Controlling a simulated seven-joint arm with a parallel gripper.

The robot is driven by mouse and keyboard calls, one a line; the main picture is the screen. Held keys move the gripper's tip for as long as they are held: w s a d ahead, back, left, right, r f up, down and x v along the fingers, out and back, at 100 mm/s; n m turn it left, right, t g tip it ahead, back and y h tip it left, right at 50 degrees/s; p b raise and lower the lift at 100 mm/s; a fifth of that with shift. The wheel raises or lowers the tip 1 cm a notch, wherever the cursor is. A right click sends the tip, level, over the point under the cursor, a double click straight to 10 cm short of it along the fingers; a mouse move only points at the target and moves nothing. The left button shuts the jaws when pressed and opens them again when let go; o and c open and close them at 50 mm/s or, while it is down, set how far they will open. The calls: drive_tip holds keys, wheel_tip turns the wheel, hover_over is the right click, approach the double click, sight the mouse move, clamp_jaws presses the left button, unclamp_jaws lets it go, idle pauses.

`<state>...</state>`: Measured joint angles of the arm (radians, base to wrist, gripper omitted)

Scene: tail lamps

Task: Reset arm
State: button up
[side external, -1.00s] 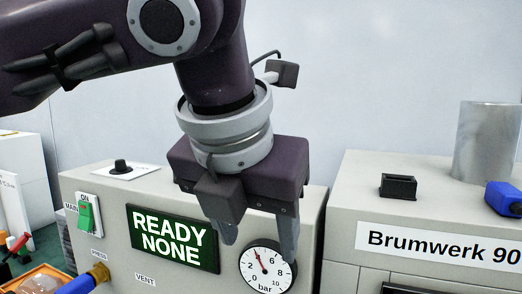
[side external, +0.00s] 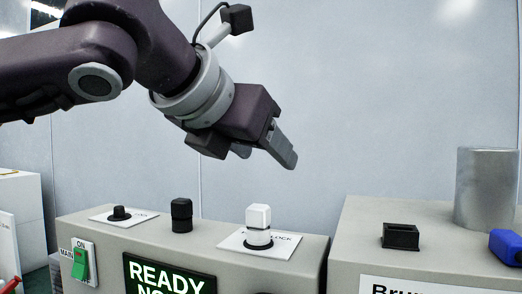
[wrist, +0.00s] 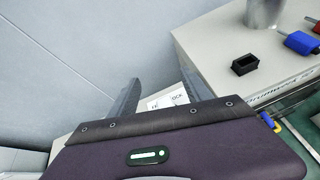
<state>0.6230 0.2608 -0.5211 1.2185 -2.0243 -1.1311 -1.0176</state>
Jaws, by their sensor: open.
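My gripper (side external: 268,153) is open and empty in the side external view. It is raised above the control box (side external: 100,238), tilted with its fingers toward the right. No object is between its fingers there. A white square knob (side external: 259,224) stands on a white label plate on the box top, below and apart from my fingers. The label is partly hidden in the wrist view.
Two black knobs (side external: 181,215) (side external: 120,212), a green ON switch (side external: 80,263) and a READY display (side external: 165,277) are on the box. To the right, another cabinet carries a black socket (side external: 400,236), a metal cylinder (side external: 485,190) and a blue object (side external: 506,246). Space above is free.

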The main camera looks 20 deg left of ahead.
idle(0.5)
drive_tip(key=s+a+r+m+t+h, duration=0.2)
drive_tip(key=r+m+t, duration=0.1)
drive_tip(key=r+m, duration=0.35)
drive_tip(key=s+a+r+m+t+h, duration=0.2)
drive_tip(key=a+r+m, duration=0.1)
drive_tip(key=r+m, duration=0.35)
drive_tip(key=s+a+f+m+g+y, duration=0.2)
drive_tip(key=s+a+f+m+g, duration=0.2)
drive_tip(key=f, duration=0.9)
drive_tip(key=s+a+f+m+g+y, duration=0.1)
drive_tip(key=s+a+f+m+g, duration=0.3)
drive_tip(key=s+a+f+m, duration=0.5)
drive_tip(key=s+a+f+m+g+y, duration=0.2)
drive_tip(key=s+a+f+m+g, duration=0.2)
drive_tip(key=s+f, duration=0.6)
wheel_tip(320, 180, down, 8)
drive_tip(key=a+m, duration=0.2)
drive_tip(key=a, duration=0.1)
drive_tip(key=shift+s+m+y, duration=0.25)
drive_tip(key=shift+m+y, duration=0.05)
drive_tip(key=shift+m, duration=0.1)
